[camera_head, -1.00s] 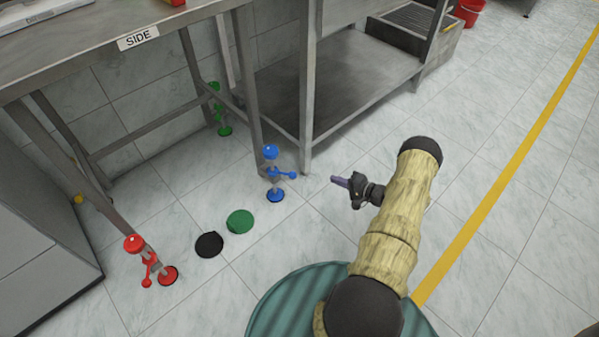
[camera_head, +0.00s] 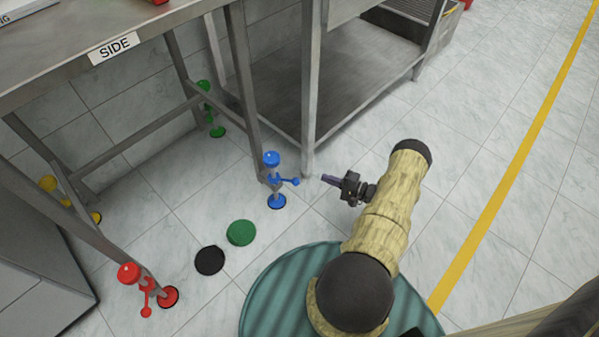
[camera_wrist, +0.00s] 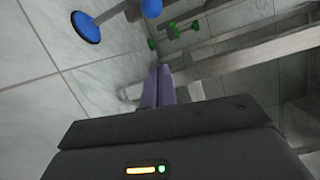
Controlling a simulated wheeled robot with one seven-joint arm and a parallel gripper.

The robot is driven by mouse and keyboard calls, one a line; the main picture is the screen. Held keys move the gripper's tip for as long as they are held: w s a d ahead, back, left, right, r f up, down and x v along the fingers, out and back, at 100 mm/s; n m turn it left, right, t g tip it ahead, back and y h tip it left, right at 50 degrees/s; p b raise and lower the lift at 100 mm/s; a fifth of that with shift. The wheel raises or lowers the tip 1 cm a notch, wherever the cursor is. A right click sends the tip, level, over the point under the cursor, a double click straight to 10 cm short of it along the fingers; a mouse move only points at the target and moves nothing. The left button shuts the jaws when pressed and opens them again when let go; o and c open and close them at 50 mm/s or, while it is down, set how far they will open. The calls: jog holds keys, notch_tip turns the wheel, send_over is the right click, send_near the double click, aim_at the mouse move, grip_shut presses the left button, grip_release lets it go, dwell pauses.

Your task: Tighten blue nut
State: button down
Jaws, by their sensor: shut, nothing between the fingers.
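The blue nut (camera_head: 294,182) is a small knob on a short arm on the right side of a leg clamp with a blue ball top (camera_head: 271,158) and a blue round foot (camera_head: 277,202). My gripper (camera_head: 328,181) is to the right of the nut, apart from it, with its purple fingers pointing left towards it. In the wrist view the fingers (camera_wrist: 158,88) are together and empty. The blue foot (camera_wrist: 86,27) and a blue ball (camera_wrist: 151,8) show at the upper left there; the rest of the blue part is cut off by the frame's top edge.
A steel shelf unit's leg (camera_head: 309,110) is close behind the blue part. Red (camera_head: 147,285), green (camera_head: 211,110) and yellow (camera_head: 62,193) parts stand by the legs. Black (camera_head: 209,260) and green (camera_head: 241,232) discs lie on the floor.

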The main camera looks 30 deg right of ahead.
aim_at(283, 180)
jog(key=w+a+b, duration=0.4)
jog(key=a+b, duration=0.1)
jog(key=a, duration=0.3)
jog(key=shift+w, duration=0.2)
dwell(0.7)
jog(key=shift+d+r, duration=0.1)
jog(key=shift+r, duration=0.05)
